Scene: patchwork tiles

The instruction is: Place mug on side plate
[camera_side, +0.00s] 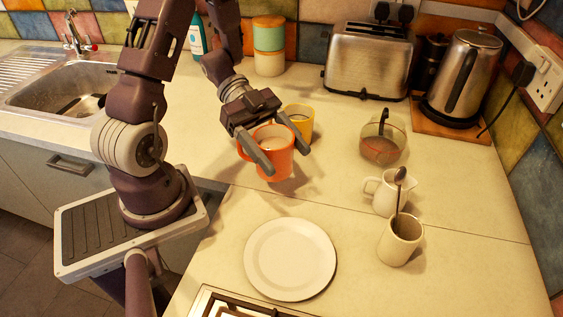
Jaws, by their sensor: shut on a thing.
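An orange mug (273,158) is upright between the fingers of my gripper (282,156). My gripper is shut on it, with one finger along each side. The mug seems to be a little above the counter, with a shadow below and to its right. The white side plate (290,259) lies flat and empty on the counter, in front of the mug towards the camera. My gripper is behind the plate and apart from it.
A yellow mug (299,122) stands close behind the orange one. To the right are a glass pot (381,140), a white jug (384,192) and a cream cup (400,241) with a spoon. A toaster (369,62) and kettle (462,78) stand at the back. A hob (235,304) borders the plate's front.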

